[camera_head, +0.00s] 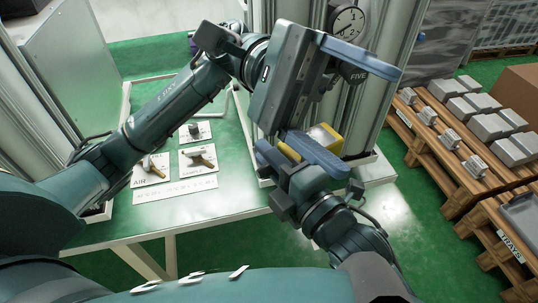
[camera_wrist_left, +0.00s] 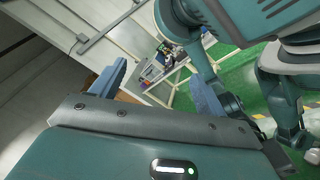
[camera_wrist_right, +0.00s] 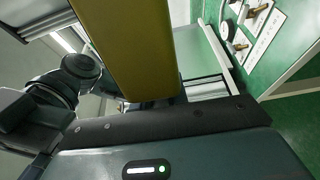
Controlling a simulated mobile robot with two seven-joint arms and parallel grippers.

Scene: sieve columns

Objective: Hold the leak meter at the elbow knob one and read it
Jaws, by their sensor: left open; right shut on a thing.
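My right gripper (camera_head: 302,160) is shut on a yellow block-shaped thing (camera_head: 324,138), probably the leak meter. The yellow thing fills the upper middle of the right wrist view (camera_wrist_right: 128,45); no reading face shows on it. My left gripper (camera_head: 385,70) is open, above and to the right of the right one, in front of a pale column (camera_head: 391,45). Nothing shows between its fingers in the left wrist view (camera_wrist_left: 158,72). A round dial (camera_head: 347,21) with numbers and a dark tag reading FIVE (camera_head: 370,73) are beside the left gripper. I cannot make out elbow knob one.
A green-topped table (camera_head: 233,190) holds cards with brass fittings, one marked AIR (camera_head: 151,170). Pallets (camera_head: 440,165) with grey blocks stand on the right, beside a TRAYS label (camera_head: 510,246). Green floor (camera_head: 430,225) is open between table and pallets.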

